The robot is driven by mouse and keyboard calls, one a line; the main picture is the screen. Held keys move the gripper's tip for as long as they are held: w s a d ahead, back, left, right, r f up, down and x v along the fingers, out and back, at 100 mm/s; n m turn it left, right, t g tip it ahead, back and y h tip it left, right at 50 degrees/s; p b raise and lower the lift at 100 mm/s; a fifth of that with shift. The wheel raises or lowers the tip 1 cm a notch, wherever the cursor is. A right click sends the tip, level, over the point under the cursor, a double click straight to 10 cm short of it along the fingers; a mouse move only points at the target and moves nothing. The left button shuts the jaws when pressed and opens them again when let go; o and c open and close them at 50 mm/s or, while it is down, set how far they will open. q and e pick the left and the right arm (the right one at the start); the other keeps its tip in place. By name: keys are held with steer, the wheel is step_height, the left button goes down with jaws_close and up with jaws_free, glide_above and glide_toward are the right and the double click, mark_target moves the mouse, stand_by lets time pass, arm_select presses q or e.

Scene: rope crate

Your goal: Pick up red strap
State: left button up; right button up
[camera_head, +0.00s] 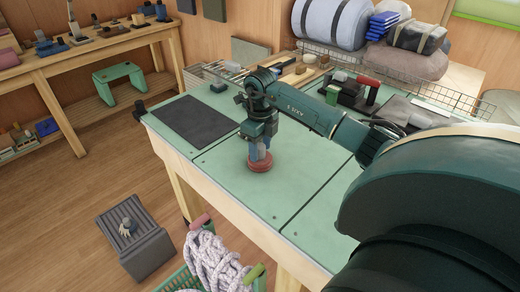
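The red strap (260,166) looks like a small round red coil on the green workbench top (295,185). My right gripper (260,155) points straight down over it, with its fingertips at the top of the coil. The fingers hide part of the strap. Whether they grip it or only stand around or on it cannot be made out. My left gripper is not in view.
A dark mat (200,118) lies left of my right gripper. A wire basket and tools line the bench's back. A green crate (178,280) with white rope (212,258) stands below the front edge. A grey box (135,245) sits on the floor.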

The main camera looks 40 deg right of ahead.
jaws_close()
steer(key=shift+r, duration=0.1)
stand_by(0.3)
